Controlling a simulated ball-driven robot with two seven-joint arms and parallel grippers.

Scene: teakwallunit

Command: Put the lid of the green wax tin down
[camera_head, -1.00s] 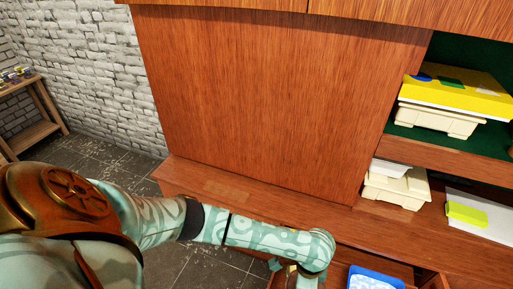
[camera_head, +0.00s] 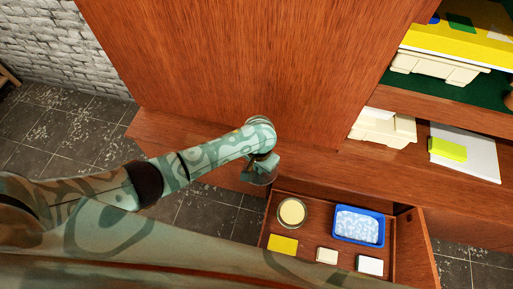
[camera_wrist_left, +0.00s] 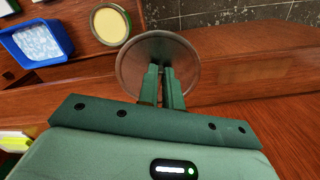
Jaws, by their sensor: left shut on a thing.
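My left gripper (camera_head: 263,166) is shut on a round, dull metal lid (camera_wrist_left: 183,52). In the left wrist view its two green fingers (camera_wrist_left: 160,70) close on the lid near its middle. In the head view the lid (camera_head: 262,180) is partly hidden by the gripper, in front of the cabinet ledge and just left of the open drawer. The open tin (camera_head: 292,212), round with a dark rim and pale cream wax, stands in the drawer's back left corner. It also shows in the left wrist view (camera_wrist_left: 110,24), close beside the lid but apart. My right gripper is out of view.
The open drawer (camera_head: 318,240) also holds a blue tray (camera_head: 360,227), a yellow card (camera_head: 283,244) and two small pale blocks (camera_head: 327,255). The wooden ledge (camera_head: 335,165) above it is bare near the gripper. Cream bins and a yellow-green block (camera_head: 447,149) are at right.

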